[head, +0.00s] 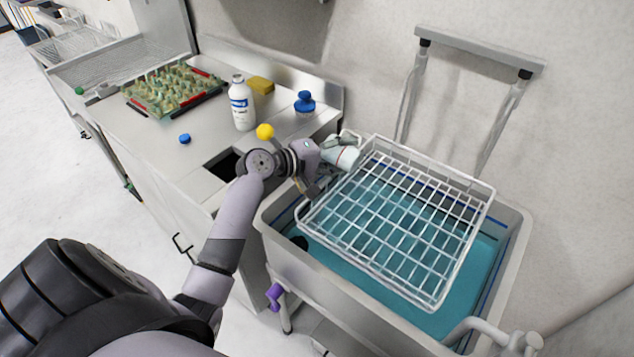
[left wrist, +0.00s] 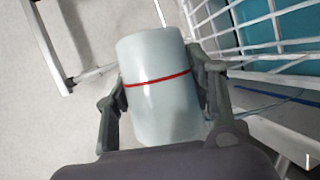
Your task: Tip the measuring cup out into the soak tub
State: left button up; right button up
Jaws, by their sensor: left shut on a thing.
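The measuring cup (head: 345,156) is white and translucent with a red line around it. My left gripper (head: 338,151) is shut on it, with one finger on each side in the left wrist view (left wrist: 160,84). The cup (left wrist: 158,108) looks tilted in the head view, beside the rack at the tub's back left corner. I cannot see its mouth or contents. The soak tub (head: 330,277) is grey and holds blue-green liquid. A white wire rack (head: 438,306) sits over much of the liquid. My right gripper is not in view.
A grey tap-like fitting (head: 490,332) is at the tub's front right.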

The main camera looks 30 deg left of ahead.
pick_arm(q)
jog(key=shift+w+a+f+n+h, duration=0.1)
jog(key=shift+f+n+h, duration=0.15)
jog(key=shift+n+h, duration=0.05)
dwell(0.4)
jog(key=shift+a+r, duration=0.1)
